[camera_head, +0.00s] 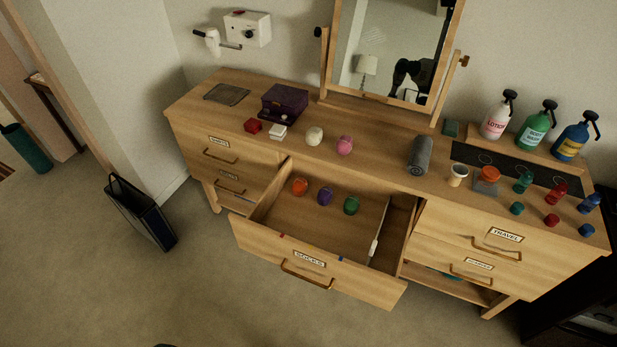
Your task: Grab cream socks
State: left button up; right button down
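The cream socks (314,136), rolled into a ball, sit on top of the wooden dresser (190,99), behind the open drawer. A pink sock ball (344,145) sits just right of them, apart from them. The drawer labelled socks (262,239) is pulled out. Inside it, near the back, lie an orange ball (300,186), a purple ball (325,196) and a green ball (351,205). Neither of my grippers is in view.
A rolled grey towel (420,155), bottles and small jars stand to the right. A mirror (388,50) rises behind. A dark bag (141,215) stands on the floor at left; front floor is clear.

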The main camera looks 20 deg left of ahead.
aim_at(314, 136)
jog(key=i+j+z, duration=0.2)
jog(key=j, duration=0.75)
jog(key=j+z, duration=0.2)
jog(key=j, duration=0.7)
